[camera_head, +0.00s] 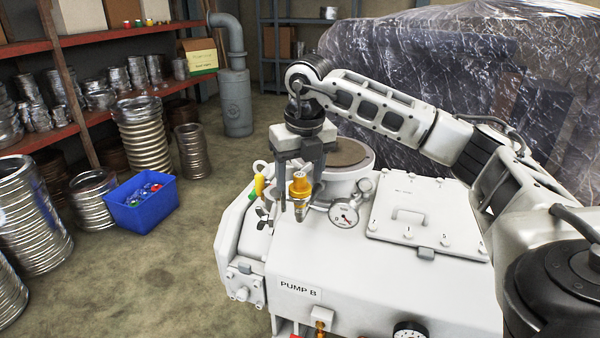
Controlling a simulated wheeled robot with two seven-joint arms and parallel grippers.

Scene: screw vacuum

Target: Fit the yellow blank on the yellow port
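My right gripper (301,196) points down over the left part of the white pump (345,290), its two fingers apart. A bright yellow part (260,186) is just left of the fingers, beside a small green part (252,194). I cannot tell which yellow part is the blank or the port. My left gripper is out of view.
A blue bin (141,215) with small coloured parts stands on the floor at left, among ribbed metal pipes (143,140). A plastic-wrapped load (450,90) is behind my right arm.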

